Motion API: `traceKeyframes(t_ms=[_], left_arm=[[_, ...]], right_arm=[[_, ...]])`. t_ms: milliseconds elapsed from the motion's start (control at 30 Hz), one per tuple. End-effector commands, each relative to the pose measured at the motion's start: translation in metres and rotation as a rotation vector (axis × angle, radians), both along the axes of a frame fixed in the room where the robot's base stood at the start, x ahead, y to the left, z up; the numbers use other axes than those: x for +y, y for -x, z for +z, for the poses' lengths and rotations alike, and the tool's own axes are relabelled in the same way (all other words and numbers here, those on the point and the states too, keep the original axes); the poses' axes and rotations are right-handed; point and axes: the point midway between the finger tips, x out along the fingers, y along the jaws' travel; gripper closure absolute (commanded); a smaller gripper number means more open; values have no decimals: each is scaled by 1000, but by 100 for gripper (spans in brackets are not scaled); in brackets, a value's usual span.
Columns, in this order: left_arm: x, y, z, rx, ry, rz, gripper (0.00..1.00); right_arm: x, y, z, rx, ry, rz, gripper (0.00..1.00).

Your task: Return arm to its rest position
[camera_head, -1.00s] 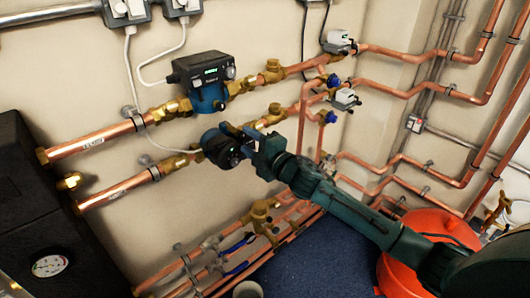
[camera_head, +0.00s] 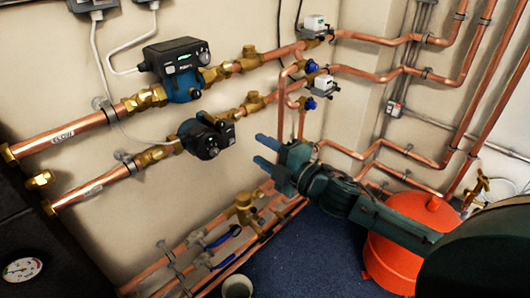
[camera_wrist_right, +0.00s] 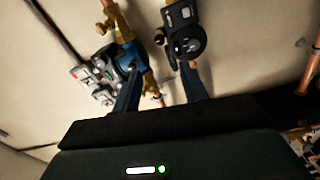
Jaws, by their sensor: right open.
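My right arm comes in from the lower right in the head view. Its gripper (camera_head: 267,154) is open and empty, its two blue-grey fingers pointing left toward the lower pump (camera_head: 207,136), with a gap of bare wall between. In the right wrist view the fingers of the gripper (camera_wrist_right: 160,85) stand apart. Beyond them are the lower pump (camera_wrist_right: 184,35) and the upper pump (camera_wrist_right: 128,65). In the head view the upper pump (camera_head: 180,66) sits on the upper copper pipe. My left gripper is not in view.
Copper pipes (camera_head: 85,190) with brass fittings run along the wall. Blue-handled valves (camera_head: 222,237) sit low on the pipes. A red-orange vessel (camera_head: 395,250) stands under my right arm. A dark cabinet with a gauge (camera_head: 22,269) is at lower left. Blue floor (camera_head: 310,255) is partly clear.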

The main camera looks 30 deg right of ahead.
Motion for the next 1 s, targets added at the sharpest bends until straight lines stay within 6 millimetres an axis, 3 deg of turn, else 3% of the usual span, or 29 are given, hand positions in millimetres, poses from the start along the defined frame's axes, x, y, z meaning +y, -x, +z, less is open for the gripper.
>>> traceKeyframes(t_ms=[267, 367, 467, 567, 700, 800, 900, 1000], left_arm=[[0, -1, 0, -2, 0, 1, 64], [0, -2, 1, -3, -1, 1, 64], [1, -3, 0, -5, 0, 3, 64], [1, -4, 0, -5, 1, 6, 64], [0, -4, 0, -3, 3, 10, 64], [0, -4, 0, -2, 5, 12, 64], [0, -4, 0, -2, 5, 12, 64], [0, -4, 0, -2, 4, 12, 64]], right_arm=[[0, 0, 0, 0, 0, 0, 57], [2, 3, -9, 26, -30, -4, 57], [11, 17, -42, 126, -153, -25, 57], [27, 46, -95, 300, -367, -77, 57], [51, 105, -169, 571, -707, -207, 57], [67, 148, -209, 729, -916, -317, 57], [79, 183, -234, 842, -1070, -411, 57], [86, 204, -247, 903, -1159, -473, 57]])
